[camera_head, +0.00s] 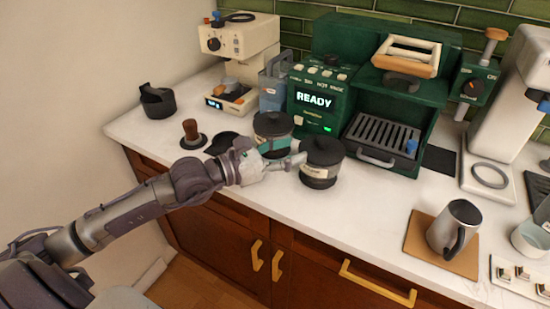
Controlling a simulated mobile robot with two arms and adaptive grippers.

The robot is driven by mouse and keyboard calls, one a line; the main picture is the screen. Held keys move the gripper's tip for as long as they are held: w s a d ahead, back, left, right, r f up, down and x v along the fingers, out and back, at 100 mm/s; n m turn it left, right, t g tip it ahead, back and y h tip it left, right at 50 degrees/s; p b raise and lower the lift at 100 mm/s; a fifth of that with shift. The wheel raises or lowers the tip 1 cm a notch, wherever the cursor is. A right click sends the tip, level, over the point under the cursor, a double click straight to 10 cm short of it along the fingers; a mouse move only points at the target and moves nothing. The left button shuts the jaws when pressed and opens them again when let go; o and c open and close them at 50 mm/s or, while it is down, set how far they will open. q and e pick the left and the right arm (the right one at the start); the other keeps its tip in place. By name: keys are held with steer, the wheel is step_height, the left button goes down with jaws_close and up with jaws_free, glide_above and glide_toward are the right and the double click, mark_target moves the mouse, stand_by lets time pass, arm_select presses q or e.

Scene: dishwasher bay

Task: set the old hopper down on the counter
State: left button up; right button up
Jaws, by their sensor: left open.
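Two dark canisters with black lids stand upright on the white counter (355,205), and I cannot tell which one is the old hopper. The front canister (321,165) has a pale label; the back canister (272,130) has a pale and teal band. My left gripper (290,161) is open, with its fingers pointing right at the front canister's left side. I cannot tell whether a fingertip touches it. The gripper partly hides the back canister's lower side. My right gripper is not in view.
A green coffee machine (315,97) reading READY stands behind the canisters. A cream machine (236,45), a tamper (191,130) and a black cup (157,100) are to the left. A steel mug (455,228) stands on a brown mat at right. The counter before the front canister is clear.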

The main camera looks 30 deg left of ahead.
arm_select(q)
steer(key=shift+b+v, duration=0.35)
steer(key=shift+v, duration=1.5)
steer(key=shift+d, duration=0.1)
